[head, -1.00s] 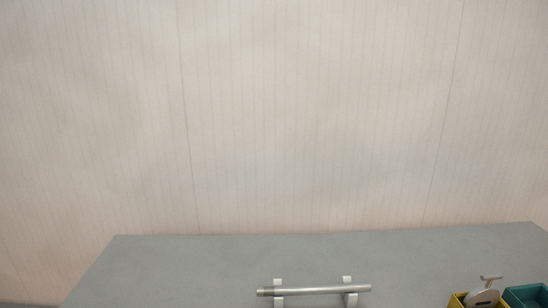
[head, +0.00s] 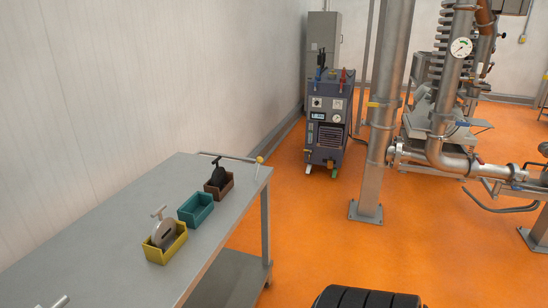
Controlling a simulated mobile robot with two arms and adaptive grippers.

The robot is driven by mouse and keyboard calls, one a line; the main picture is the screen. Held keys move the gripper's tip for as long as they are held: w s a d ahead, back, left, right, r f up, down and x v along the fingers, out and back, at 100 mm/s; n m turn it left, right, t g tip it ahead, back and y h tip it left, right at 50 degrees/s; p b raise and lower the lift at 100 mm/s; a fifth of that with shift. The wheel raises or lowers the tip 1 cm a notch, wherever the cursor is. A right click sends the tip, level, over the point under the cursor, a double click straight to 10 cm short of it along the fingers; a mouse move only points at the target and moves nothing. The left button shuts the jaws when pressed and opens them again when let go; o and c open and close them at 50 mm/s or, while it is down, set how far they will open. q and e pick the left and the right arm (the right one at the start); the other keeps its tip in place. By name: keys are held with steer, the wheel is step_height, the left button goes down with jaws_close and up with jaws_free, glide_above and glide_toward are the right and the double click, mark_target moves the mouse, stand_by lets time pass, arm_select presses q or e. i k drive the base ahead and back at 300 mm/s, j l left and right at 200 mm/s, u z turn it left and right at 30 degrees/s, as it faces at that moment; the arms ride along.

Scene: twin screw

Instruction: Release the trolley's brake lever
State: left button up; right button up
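A dark blue wheeled unit (head: 328,120), which looks like the trolley, stands on the orange floor by the back wall. It has a front panel with a gauge and a display, and black and red handles on top.
A grey table (head: 120,230) fills the left, with yellow (head: 165,254), teal (head: 196,212) and brown (head: 228,187) bins. A steel column (head: 382,120) stands right of the trolley, with piping (head: 450,160) beyond. Orange floor between table and column is clear.

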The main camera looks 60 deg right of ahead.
mark_target(259, 160)
steer(key=z, duration=1.85)
